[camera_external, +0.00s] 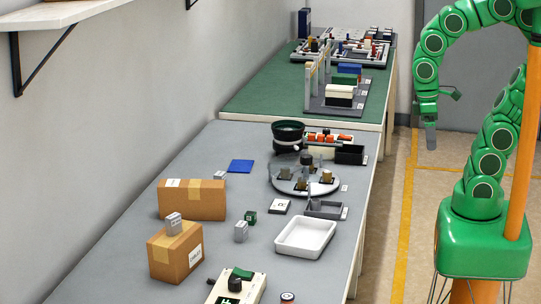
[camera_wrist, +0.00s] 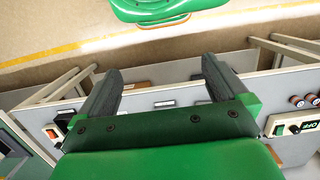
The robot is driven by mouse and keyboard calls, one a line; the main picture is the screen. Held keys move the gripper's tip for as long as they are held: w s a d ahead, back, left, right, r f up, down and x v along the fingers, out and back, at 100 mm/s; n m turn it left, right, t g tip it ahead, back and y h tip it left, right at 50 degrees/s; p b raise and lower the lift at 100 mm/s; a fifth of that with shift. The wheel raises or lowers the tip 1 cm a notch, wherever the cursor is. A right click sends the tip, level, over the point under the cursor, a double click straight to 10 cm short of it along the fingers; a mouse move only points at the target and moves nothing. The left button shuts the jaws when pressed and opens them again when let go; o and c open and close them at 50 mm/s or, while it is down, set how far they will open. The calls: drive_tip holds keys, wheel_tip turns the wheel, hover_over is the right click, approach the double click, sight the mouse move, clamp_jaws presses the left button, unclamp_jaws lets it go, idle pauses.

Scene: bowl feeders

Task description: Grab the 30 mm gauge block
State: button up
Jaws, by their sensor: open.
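Several small grey blocks are on the near grey table in the external view. One grey block (camera_external: 173,223) sits on top of a cardboard box, one grey block (camera_external: 240,232) stands on the table just right of the boxes, and a smaller one (camera_external: 220,175) lies behind the rear box. Their markings are too small to read, so I cannot tell which is the 30 mm gauge block. My gripper (camera_external: 431,136) hangs over the floor right of the tables, well apart from the blocks. In the wrist view my gripper (camera_wrist: 160,75) is open, with nothing between its fingers.
The grey table (camera_external: 130,240) holds two cardboard boxes (camera_external: 192,201), a white tray (camera_external: 306,238), a round plate with small parts (camera_external: 290,184), a black bowl feeder (camera_external: 288,134) and a dark green block (camera_external: 251,217). A green-topped table (camera_external: 255,98) stands behind. A shelf (camera_external: 60,12) overhangs at left.

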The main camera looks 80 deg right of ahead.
drive_tip(key=c, duration=0.4)
drive_tip(key=w+f+t, duration=0.3)
drive_tip(key=w, duration=1.4)
drive_tip(key=shift+c, duration=0.2)
drive_tip(key=m+t+h, duration=0.2)
drive_tip(key=t, duration=0.9)
approach(221, 174)
drive_tip(key=shift+w+a+f, duration=0.5)
drive_tip(key=shift+w+a, duration=0.05)
drive_tip(key=shift+w, duration=0.15)
drive_tip(key=shift+w+d+f, duration=0.35)
drive_tip(key=shift+w, duration=0.2)
drive_tip(key=shift+x, duration=1.25)
drive_tip(key=shift+w+d+f, duration=0.15)
drive_tip(key=shift+w+d, duration=0.05)
drive_tip(key=shift+w, duration=0.25)
drive_tip(key=shift+w+d+f, duration=0.1)
drive_tip(key=shift+w+d, duration=0.15)
drive_tip(key=shift+w, duration=0.15)
drive_tip(key=shift+x, duration=1.7)
